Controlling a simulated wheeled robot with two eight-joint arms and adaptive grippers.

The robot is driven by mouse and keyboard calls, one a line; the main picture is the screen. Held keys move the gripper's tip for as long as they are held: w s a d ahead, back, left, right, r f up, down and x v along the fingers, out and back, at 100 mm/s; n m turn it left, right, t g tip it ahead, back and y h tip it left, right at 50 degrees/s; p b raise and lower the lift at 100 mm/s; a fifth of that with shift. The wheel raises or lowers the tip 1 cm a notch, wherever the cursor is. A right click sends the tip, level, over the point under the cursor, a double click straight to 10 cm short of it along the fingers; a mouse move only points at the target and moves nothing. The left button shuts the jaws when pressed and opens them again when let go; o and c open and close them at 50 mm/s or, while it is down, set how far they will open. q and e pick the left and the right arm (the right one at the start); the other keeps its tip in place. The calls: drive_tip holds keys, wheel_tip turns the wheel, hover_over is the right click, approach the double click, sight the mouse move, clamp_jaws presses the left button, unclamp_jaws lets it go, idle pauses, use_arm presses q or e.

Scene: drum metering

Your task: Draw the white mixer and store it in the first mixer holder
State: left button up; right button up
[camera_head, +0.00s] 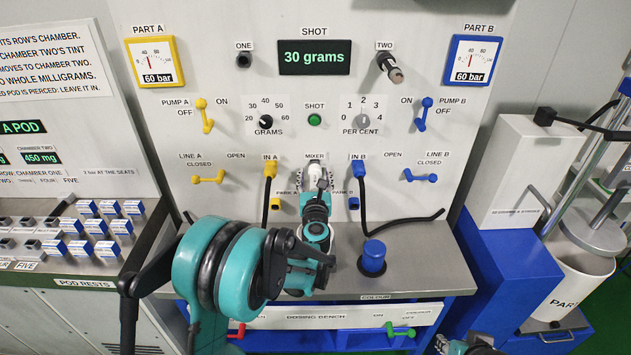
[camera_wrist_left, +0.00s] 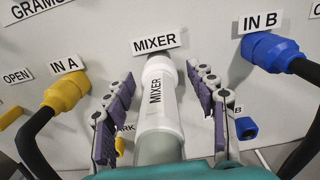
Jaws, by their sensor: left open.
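The white mixer (camera_head: 316,178) juts out of the panel under the MIXER label; it also shows in the left wrist view (camera_wrist_left: 165,98), with MIXER written along it. My left gripper (camera_head: 317,186) is open, with one purple-padded finger on each side of the mixer, apart from it in the left wrist view (camera_wrist_left: 160,92). A dark round fitting labelled ONE (camera_head: 243,60) is at upper left and looks empty. A fitting labelled TWO (camera_head: 389,67) at upper right has a grey-brown stub in it. No label names a mixer holder. Part of my right gripper (camera_head: 475,346) shows at the bottom edge.
The yellow IN A connector (camera_head: 271,168) and blue IN B connector (camera_head: 358,167), with black hoses, flank the mixer. A blue knob (camera_head: 373,258) stands on the grey bench (camera_head: 425,260). A display (camera_head: 314,57) reads 30 grams. Pods lie on the left rests.

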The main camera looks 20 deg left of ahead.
sight(315, 189)
idle(0.6)
use_arm(q)
clamp_jaws()
drive_tip(key=shift+s, duration=0.1)
drive_tip(key=shift+b+v, duration=0.45)
drive_tip(key=shift+v, duration=2.4)
drive_tip(key=shift+s, duration=0.1)
drive_tip(key=shift+v, duration=1.95)
